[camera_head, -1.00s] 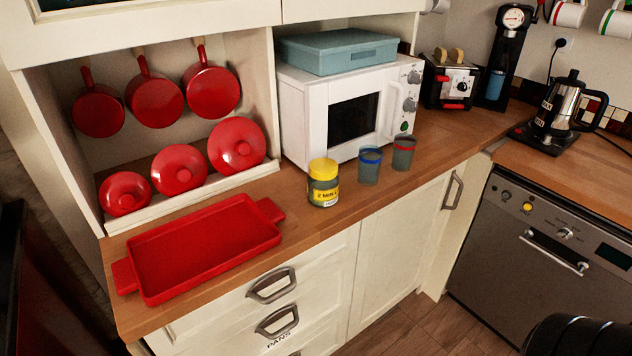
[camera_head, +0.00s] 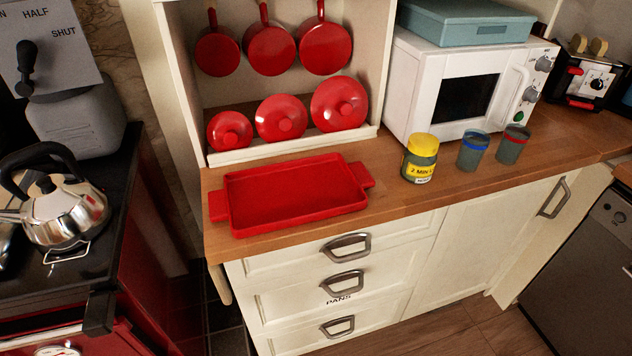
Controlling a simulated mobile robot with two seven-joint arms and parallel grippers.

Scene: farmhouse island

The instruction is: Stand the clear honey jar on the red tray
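The red tray (camera_head: 290,194) lies flat and empty on the wooden counter, with a handle at each end. To its right stands an upright jar (camera_head: 420,159) with a yellow lid and a yellow label; its body looks greenish-grey and see-through. The jar is apart from the tray. Neither of my grippers shows in the view.
Two cups, one blue-rimmed (camera_head: 473,151) and one red-rimmed (camera_head: 513,145), stand right of the jar. A white microwave (camera_head: 465,95) is behind them. A kettle (camera_head: 65,210) stands on the stove at left.

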